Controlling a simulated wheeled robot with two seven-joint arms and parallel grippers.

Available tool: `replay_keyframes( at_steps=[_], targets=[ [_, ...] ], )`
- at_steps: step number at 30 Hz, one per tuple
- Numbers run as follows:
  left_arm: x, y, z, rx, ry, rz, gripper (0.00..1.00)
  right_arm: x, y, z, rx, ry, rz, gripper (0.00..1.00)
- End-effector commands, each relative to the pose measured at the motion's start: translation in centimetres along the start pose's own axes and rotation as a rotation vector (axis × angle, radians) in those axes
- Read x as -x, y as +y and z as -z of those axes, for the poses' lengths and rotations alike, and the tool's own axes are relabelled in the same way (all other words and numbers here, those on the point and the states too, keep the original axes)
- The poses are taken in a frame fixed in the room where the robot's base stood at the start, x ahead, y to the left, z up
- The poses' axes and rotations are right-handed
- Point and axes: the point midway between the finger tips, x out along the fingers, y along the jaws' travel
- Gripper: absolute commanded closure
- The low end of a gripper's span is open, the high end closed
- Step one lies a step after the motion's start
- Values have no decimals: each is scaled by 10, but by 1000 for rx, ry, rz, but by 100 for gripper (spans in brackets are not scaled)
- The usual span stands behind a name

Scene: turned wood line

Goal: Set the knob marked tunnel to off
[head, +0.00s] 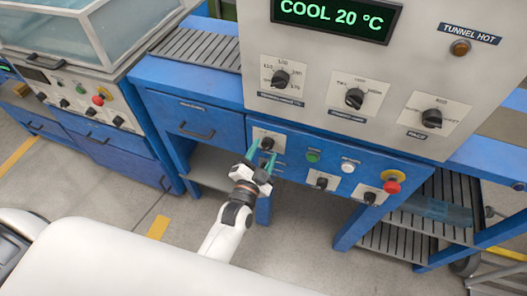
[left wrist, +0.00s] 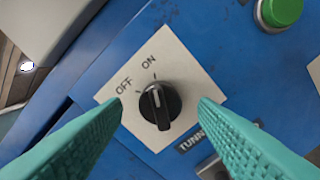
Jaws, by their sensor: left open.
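The tunnel knob (left wrist: 159,104) is black and round with a white line, on a pale square plate marked OFF and ON. Its line points toward the ON mark. The label below it, starting "TUNN", is partly hidden by a finger. In the head view the knob (head: 267,143) sits at the left of the blue lower panel. My left gripper (head: 260,158) is open in front of it, and in the left wrist view its teal fingers (left wrist: 160,112) stand on either side of the knob, apart from it. My right gripper is not in view.
A green button (head: 313,156), a white button (head: 347,166), another knob (head: 322,182) and a red stop button (head: 391,187) lie to the right. A grey panel (head: 300,105) with three dials is above. A blue drawer (head: 197,122) is to the left.

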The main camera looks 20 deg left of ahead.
Motion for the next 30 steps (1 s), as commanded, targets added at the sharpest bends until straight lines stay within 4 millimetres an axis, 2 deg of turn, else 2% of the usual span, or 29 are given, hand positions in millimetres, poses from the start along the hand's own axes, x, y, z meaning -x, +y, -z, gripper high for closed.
replay_keyframes(
  at_steps=[3, 11, 19, 30],
  targets=[
    [-6, 0, 0, 0, 0, 0, 46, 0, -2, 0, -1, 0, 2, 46],
    [-7, 0, 0, 0, 1, 1, 46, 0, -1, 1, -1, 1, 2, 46],
    [-7, 0, 0, 0, 0, 1, 89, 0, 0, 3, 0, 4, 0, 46],
    [-7, 1, -1, 58, 0, 1, 91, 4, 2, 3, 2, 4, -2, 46]
  ],
)
